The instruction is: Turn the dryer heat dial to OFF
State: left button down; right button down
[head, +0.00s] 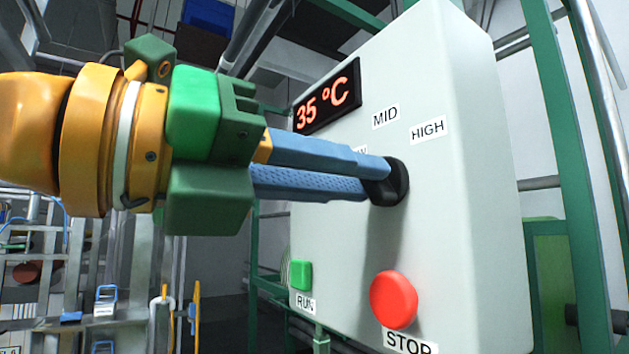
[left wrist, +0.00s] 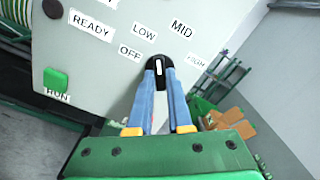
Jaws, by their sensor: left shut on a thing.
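The dryer heat dial (head: 400,182) is a black knob on the front of a pale control box. In the left wrist view the dial (left wrist: 158,63) shows a white pointer line that points up the picture, roughly between the LOW label (left wrist: 144,33) and the MID label (left wrist: 181,28). The OFF label (left wrist: 130,53) is to the dial's upper left. My left gripper (head: 376,178) is shut on the dial, one blue finger on each side; its fingers also show in the left wrist view (left wrist: 159,80). My right gripper is not in view.
The control box (head: 460,230) carries a red display (head: 327,97) reading 35 °C, a green RUN button (head: 301,275) and a red STOP button (head: 393,299) below the dial. Green frame posts (head: 560,120) stand at the right.

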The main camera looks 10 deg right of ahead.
pick_arm(q)
jog(key=n+b, duration=0.1)
jog(key=n, duration=1)
jog(key=shift+r+b, duration=0.15)
jog(key=shift+b, duration=0.15)
jog(key=shift+n, duration=0.3)
jog(key=c, duration=0.8)
grip_release()
jog(key=shift+c, duration=0.2)
jog(key=shift+d, duration=0.15)
jog(key=b+v, duration=0.2)
jog(key=v, duration=0.5)
